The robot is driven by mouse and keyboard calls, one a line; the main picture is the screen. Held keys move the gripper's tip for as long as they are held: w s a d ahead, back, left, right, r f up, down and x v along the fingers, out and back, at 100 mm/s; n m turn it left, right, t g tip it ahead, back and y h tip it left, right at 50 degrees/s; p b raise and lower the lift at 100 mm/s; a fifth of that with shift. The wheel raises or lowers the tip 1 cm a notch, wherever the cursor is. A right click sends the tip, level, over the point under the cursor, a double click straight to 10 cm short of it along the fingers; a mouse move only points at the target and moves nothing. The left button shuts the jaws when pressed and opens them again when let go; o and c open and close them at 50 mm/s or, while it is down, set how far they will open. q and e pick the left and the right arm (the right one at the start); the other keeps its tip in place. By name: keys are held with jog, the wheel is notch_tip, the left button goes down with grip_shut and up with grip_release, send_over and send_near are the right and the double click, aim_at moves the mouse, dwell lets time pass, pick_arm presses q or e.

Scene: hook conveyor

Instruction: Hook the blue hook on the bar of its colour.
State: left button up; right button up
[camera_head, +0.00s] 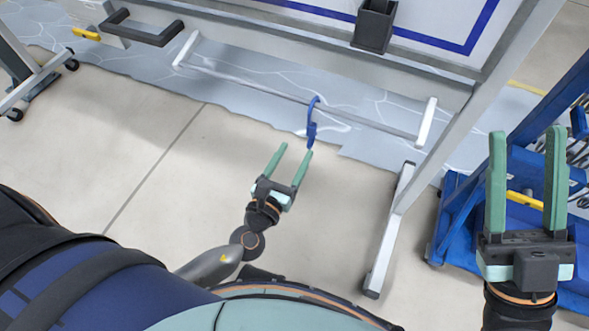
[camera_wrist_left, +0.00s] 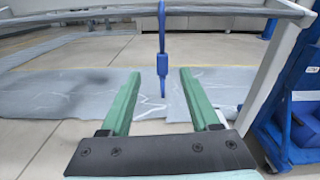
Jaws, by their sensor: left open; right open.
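The blue hook (camera_head: 311,132) hangs upright from a light grey horizontal bar (camera_head: 245,83). Its curved top is over the bar and its thicker lower end hangs down. My left gripper (camera_head: 295,149) is open and empty, close to the hook's lower end. In the left wrist view the hook (camera_wrist_left: 162,62) lines up with the gap between the open fingers (camera_wrist_left: 160,71) and is not gripped. The bar (camera_wrist_left: 100,13) crosses the top of that view. No blue bar is clear in view. My right gripper (camera_head: 527,134) is open and empty at the far right.
A slanting grey frame post (camera_head: 440,148) stands between my grippers, with its foot on the floor. A blue cart (camera_head: 450,215) is behind my right gripper. A dark holder (camera_head: 375,24) is on the white board above the bar. Floor left of my left gripper is clear.

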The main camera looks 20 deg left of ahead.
aim_at(312, 127)
pick_arm(q)
jog(key=shift+m, duration=0.5)
jog(key=w, duration=0.8)
jog(key=w+b, duration=0.1)
jog(key=w, duration=0.3)
jog(key=shift+w+d, duration=0.4)
jog(key=shift+c, duration=0.4)
grip_shut()
jog(key=shift+f, duration=0.1)
dwell(1.0)
